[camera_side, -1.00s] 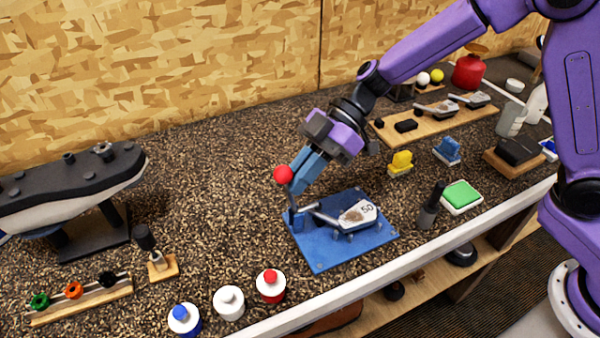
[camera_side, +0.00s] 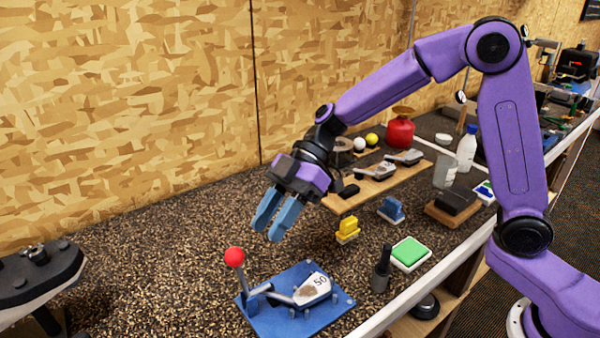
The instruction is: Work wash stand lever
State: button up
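The wash stand is a blue base plate (camera_side: 268,319) in the lower middle of the side view. Its lever, a thin grey rod topped by a red ball (camera_side: 234,257), rises at the plate's left side and leans slightly left. A club head marked "50" (camera_side: 314,286) lies over the plate, its short shaft pointing left to the lever's foot. My gripper (camera_side: 267,231) is open and empty, its blue fingers pointing down. It is apart from the red ball, above and to the right of it in the picture.
Behind the stand are a yellow brush (camera_side: 347,231), a blue brush (camera_side: 391,209) and a board (camera_side: 345,204) with club heads. A dark upright tool (camera_side: 381,272) and a green pad (camera_side: 410,252) stand to the right.

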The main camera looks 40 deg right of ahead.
jog(key=v, duration=1)
jog(key=shift+s+f, duration=0.1)
jog(key=s+d+f+m+t+h, duration=0.1)
jog(key=s+d+f+m+h, duration=0.1)
jog(key=s+d, duration=0.3)
jog(key=s+d+f+m+t+h, duration=0.1)
jog(key=s+d+f+h, duration=0.3)
jog(key=s, duration=0.8)
jog(key=s+d+f+m+h, duration=0.3)
jog(key=s+d, duration=0.3)
jog(key=s, duration=0.2)
jog(key=shift+s+d+f+m+t+h, duration=0.25)
jog(key=shift+d+f+m+t+h, duration=0.05)
jog(key=shift+d+f+t, duration=0.1)
